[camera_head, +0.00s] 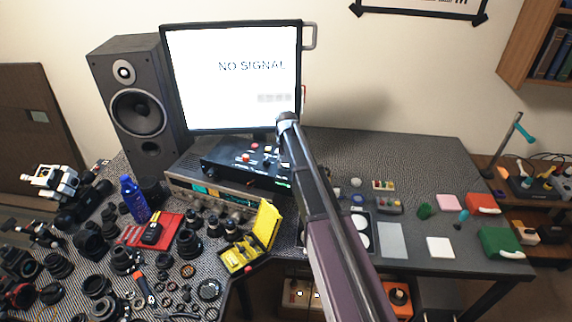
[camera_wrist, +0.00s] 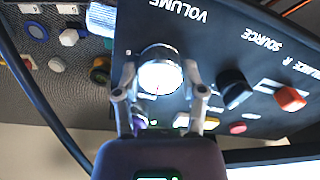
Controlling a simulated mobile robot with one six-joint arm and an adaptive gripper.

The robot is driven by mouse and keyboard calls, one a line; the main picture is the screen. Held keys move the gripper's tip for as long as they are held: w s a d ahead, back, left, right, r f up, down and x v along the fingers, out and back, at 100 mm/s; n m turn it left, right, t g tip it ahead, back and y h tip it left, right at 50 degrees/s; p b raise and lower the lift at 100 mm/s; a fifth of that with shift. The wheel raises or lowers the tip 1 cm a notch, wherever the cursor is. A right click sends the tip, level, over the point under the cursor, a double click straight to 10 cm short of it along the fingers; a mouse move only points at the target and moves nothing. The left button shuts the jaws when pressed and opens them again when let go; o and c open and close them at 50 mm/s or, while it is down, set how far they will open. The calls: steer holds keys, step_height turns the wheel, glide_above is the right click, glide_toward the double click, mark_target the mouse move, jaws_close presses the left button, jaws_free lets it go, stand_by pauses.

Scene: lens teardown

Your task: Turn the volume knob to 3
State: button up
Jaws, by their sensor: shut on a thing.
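The volume knob (camera_wrist: 158,73) is round and silver with a bright white face, under the word VOLUME, which appears upside down in the wrist view. A thin reddish line shows on the lower part of its face. My gripper (camera_wrist: 160,82) is shut on the knob, one finger on each side. I cannot read any scale numbers around it. The knob sits on a black control box (camera_head: 228,163), which rests on a grey unit below the monitor. In the head view my arm covers the knob and the fingers.
A black SOURCE knob (camera_wrist: 233,88) and a red-orange knob (camera_wrist: 290,98) stand beside the volume knob. The monitor (camera_head: 232,80) reads NO SIGNAL close behind the box. A yellow case (camera_head: 262,228) and many lens parts crowd the left bench.

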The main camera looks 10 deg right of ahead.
steer(key=shift+s+m, duration=0.1)
steer(key=shift+m, duration=0.5)
steer(key=o, duration=1.2)
steer(key=shift+c, duration=0.2)
steer(key=shift+n, duration=0.5)
